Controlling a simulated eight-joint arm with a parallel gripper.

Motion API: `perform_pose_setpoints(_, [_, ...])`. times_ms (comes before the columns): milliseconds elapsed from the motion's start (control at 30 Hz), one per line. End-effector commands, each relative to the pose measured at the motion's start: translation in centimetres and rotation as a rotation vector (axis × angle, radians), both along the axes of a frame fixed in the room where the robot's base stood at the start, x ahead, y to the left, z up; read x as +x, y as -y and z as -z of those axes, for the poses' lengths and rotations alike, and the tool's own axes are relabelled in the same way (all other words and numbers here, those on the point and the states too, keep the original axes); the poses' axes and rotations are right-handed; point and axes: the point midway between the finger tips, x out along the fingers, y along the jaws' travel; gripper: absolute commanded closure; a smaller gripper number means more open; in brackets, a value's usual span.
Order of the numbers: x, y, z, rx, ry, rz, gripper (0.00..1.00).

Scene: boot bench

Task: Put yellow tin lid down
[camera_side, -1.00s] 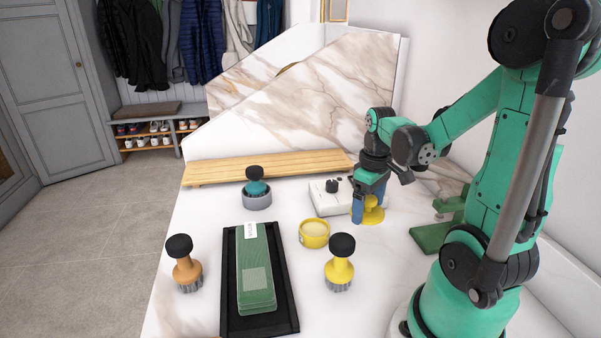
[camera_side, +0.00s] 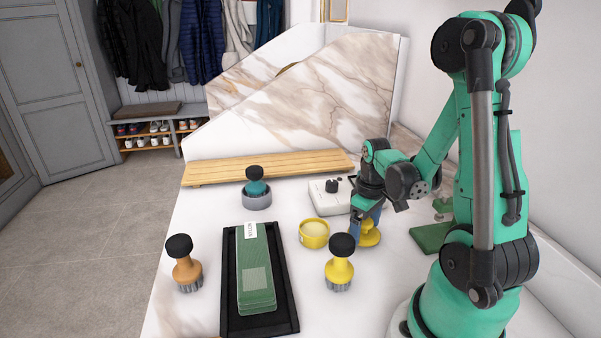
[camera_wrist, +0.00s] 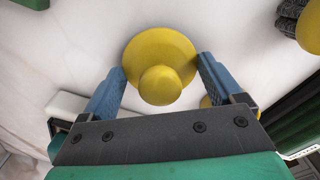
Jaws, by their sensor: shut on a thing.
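The yellow tin lid (camera_side: 370,238) is a round disc with a knob, at the right of the bench in the side view. In the wrist view the lid (camera_wrist: 160,50) shows its knob towards the camera, between my two blue fingers. My gripper (camera_side: 364,222) is shut on the lid, with a finger at either side of it (camera_wrist: 162,72). The lid is at or just above the bench top; I cannot tell whether it touches. The open yellow tin (camera_side: 314,234) stands to its left, with pale contents.
A yellow brush (camera_side: 340,268) stands in front of the tin. A white box with a dark knob (camera_side: 328,200) is behind it. An orange brush (camera_side: 185,270) and a teal brush in a grey ring (camera_side: 257,196) stand further left.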

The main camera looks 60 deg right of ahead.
Motion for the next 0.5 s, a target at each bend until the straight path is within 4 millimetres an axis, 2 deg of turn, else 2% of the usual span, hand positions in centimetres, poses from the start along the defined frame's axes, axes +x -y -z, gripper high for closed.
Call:
perform_pose_setpoints(33, [0.01,0.01,0.17,0.000,0.000,0.000,0.63])
perform_pose_setpoints(67, [0.01,0.01,0.17,0.000,0.000,0.000,0.08])
perform_pose_setpoints(100, [0.00,0.00,0.15,0.000,0.000,0.000,0.00])
perform_pose_setpoints(367, [0.00,0.00,0.07,0.000,0.000,0.000,0.00])
perform_pose_setpoints(500, [0.01,0.01,-0.58,0.000,0.000,0.000,0.00])
